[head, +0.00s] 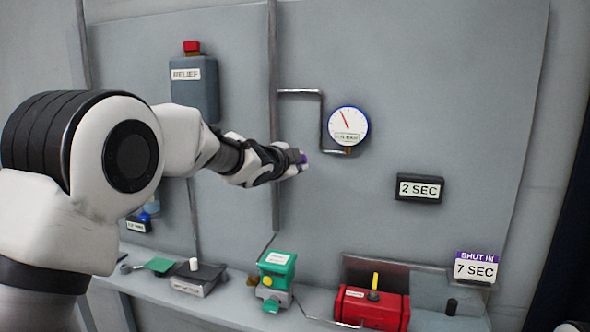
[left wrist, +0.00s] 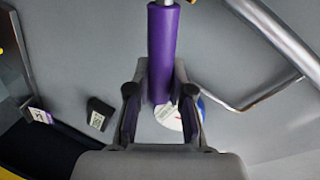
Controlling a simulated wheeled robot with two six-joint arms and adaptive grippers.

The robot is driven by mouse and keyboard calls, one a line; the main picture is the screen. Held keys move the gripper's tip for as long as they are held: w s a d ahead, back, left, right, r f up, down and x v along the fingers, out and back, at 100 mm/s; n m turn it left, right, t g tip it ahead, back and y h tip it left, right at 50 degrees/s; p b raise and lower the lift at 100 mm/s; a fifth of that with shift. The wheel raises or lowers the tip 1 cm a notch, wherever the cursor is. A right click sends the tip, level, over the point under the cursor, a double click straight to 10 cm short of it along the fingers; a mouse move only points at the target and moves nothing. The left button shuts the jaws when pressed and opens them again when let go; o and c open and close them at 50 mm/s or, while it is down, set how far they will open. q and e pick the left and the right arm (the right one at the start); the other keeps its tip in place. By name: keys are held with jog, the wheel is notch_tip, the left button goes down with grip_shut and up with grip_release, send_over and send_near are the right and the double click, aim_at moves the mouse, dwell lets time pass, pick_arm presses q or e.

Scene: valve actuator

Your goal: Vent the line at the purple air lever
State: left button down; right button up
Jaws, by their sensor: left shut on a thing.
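The purple air lever (left wrist: 164,45) is a purple sleeve on a metal stem in the left wrist view. My left gripper (left wrist: 161,105) is shut on its end, with one dark finger on either side. In the head view my left arm reaches in from the left, and my left gripper (head: 298,159) is at the panel with a small bit of purple (head: 305,159) showing at its tips. The rest of the lever is hidden behind the gripper there. My right gripper is not in view.
A round gauge (head: 348,125) on a bent pipe (head: 321,110) is just right of the gripper. A RELIEF box (head: 194,88) with a red top is above my arm. A 2 SEC display (head: 419,188) is at right. Green (head: 276,275) and red (head: 371,306) units stand on the shelf below.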

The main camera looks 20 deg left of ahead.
pick_arm(q)
jog(key=shift+d+f+m+y+b, duration=0.25)
jog(key=shift+f+m+y+b, duration=0.2)
jog(key=shift+f+m+b, duration=1)
jog(key=shift+d+f+m+y+b, duration=0.25)
jog(key=shift+f+m+y+b, duration=0.35)
jog(key=shift+b, duration=1.5)
jog(key=shift+f, duration=0.2)
jog(key=c, duration=1)
grip_release()
jog(key=v, duration=1.1)
jog(key=shift+s+a+r, duration=0.1)
jog(key=shift+s+r, duration=0.1)
jog(key=shift+s, duration=0.15)
